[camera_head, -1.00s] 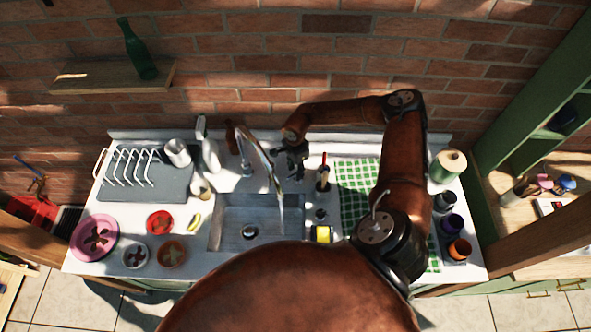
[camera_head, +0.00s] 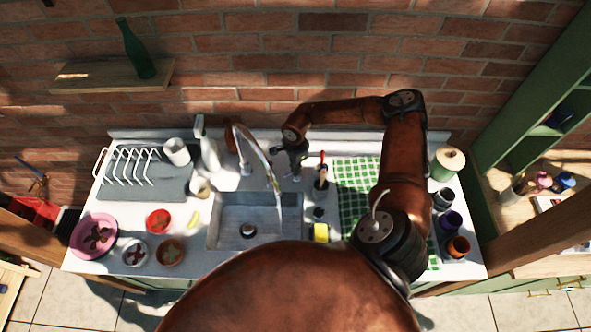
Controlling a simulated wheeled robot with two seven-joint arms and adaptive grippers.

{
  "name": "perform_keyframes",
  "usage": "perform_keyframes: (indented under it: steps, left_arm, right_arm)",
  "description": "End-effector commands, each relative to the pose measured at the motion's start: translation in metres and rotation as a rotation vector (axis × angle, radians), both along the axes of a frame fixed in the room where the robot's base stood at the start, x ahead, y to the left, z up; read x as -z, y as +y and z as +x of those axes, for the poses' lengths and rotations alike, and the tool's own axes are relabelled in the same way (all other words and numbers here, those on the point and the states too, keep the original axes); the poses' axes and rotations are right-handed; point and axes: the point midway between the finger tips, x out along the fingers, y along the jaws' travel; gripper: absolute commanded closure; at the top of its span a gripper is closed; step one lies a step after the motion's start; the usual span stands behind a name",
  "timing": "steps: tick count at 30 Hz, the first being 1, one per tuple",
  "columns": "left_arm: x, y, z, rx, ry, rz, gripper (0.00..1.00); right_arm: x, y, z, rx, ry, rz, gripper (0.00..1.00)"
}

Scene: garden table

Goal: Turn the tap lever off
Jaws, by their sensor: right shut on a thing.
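The curved metal tap (camera_head: 252,150) stands behind the sink (camera_head: 258,212), its spout reaching forward over the basin. A pale stream of water (camera_head: 278,200) shows below the spout end. My right gripper (camera_head: 297,172) points down just right of the tap, at the back of the counter. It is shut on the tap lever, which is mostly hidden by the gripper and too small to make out. My left gripper is not in view.
A utensil holder (camera_head: 321,178) with a red-handled tool stands close to the right of my gripper. A white spray bottle (camera_head: 208,148) stands left of the tap.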

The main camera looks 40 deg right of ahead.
Motion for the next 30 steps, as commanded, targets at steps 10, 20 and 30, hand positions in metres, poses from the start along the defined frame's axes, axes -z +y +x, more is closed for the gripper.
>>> perform_keyframes:
  steps: [10,20,30]
  left_arm:
    - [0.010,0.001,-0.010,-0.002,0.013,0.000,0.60]
    - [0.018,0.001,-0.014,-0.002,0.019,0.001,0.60]
    - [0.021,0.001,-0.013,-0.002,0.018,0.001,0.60]
  right_arm:
    - [0.000,0.000,0.003,0.244,-0.002,0.002,1.00]
    - [-0.001,-0.001,0.006,0.469,-0.003,0.002,1.00]
    - [-0.002,-0.002,0.007,0.577,-0.004,0.003,1.00]
